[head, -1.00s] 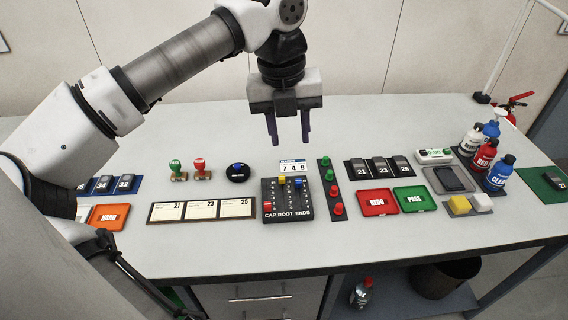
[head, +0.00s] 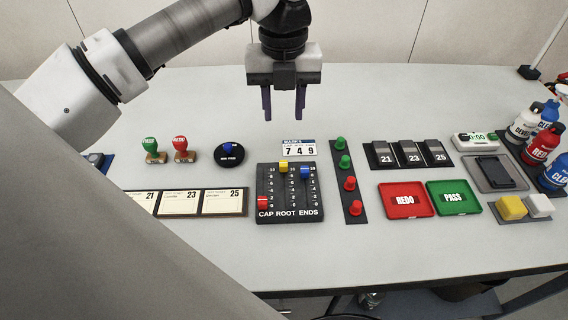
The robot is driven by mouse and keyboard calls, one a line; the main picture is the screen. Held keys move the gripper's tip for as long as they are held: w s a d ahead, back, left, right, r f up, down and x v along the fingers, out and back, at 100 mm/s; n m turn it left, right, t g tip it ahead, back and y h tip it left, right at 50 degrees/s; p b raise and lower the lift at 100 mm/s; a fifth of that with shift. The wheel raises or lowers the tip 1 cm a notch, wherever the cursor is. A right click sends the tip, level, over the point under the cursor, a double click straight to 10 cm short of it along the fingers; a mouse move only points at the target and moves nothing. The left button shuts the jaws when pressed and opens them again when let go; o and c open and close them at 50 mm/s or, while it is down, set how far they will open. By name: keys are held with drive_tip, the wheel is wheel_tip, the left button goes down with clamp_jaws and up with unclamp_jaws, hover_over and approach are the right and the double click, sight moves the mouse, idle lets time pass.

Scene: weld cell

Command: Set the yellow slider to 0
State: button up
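The slider panel (head: 290,203) is a black board on the table marked CAP, ROOT and ENDS, with a number scale. Its yellow slider (head: 283,167) is in the middle ROOT track, near the top of the scale. The red slider (head: 263,202) is low in the CAP track, near 0. The blue slider (head: 305,173) is high in the ENDS track, a little below the yellow one. My gripper (head: 284,116) hangs above the table behind the panel, pointing down. Its two dark fingers are apart with nothing between them.
A card reading 7 4 9 (head: 299,149) stands just behind the panel. A strip of green and red knobs (head: 347,184) is close on its right, cards (head: 179,202) on its left. A black round device (head: 229,155) and stamps (head: 181,150) are behind left. Red REDO tray (head: 406,201) is right.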

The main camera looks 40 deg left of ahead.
sight(283, 162)
wheel_tip(283, 162, down, 13)
drive_tip(key=shift+f+p, duration=0.15)
drive_tip(key=shift+p, duration=1)
clamp_jaws()
